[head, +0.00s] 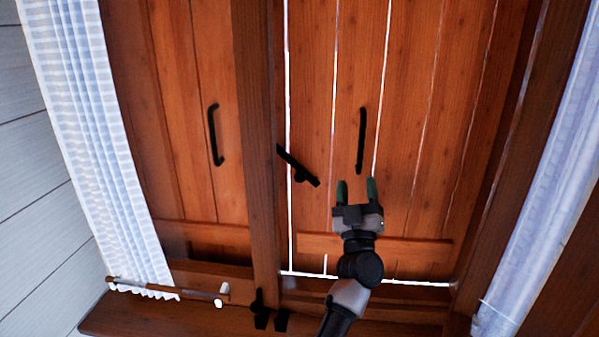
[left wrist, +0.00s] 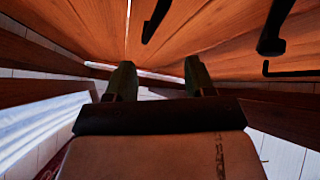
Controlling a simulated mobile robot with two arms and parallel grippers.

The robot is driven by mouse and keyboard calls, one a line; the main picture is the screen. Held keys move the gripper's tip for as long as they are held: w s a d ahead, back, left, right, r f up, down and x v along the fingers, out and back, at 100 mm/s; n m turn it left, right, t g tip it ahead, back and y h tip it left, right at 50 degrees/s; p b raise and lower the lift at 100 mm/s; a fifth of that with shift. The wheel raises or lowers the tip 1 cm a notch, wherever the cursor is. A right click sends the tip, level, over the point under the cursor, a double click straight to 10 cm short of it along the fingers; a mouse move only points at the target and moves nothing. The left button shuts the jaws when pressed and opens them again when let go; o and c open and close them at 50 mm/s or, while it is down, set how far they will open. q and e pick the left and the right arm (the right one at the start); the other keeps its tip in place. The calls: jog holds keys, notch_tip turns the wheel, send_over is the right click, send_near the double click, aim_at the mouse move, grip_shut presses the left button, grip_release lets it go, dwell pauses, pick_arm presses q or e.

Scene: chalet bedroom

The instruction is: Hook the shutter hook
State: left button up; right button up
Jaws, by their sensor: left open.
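The right shutter panel (head: 420,130) is orange-brown planks, with bright light showing along its left and bottom edges. The left shutter panel (head: 175,120) is behind a wooden post (head: 258,170). A short black hook (head: 300,168) lies slanted beside the post, its upper end overlapping the post's edge. Whether it is latched I cannot tell. My left gripper (head: 357,190) is open and empty, fingers up, just below the right panel's black handle (head: 361,140) and right of the hook. In the left wrist view its fingers (left wrist: 160,82) are apart with nothing between them. My right gripper is out of view.
The left panel has another black handle (head: 214,135). Two black fittings (head: 270,312) sit at the post's foot. A rod with white knobs (head: 165,290) lies on the sill at left. Pale curtains hang at left (head: 95,120) and right (head: 545,200).

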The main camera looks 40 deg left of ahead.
aim_at(302, 181)
pick_arm(q)
jog(key=s+a+f+n+g+y, duration=0.5)
jog(key=a+f+n+g+y, duration=0.1)
jog(key=n+g, duration=0.6)
jog(key=p+x, duration=0.3)
jog(key=x, duration=0.7)
jog(key=shift+w+a, duration=0.15)
jog(key=shift+w, duration=0.05)
grip_shut()
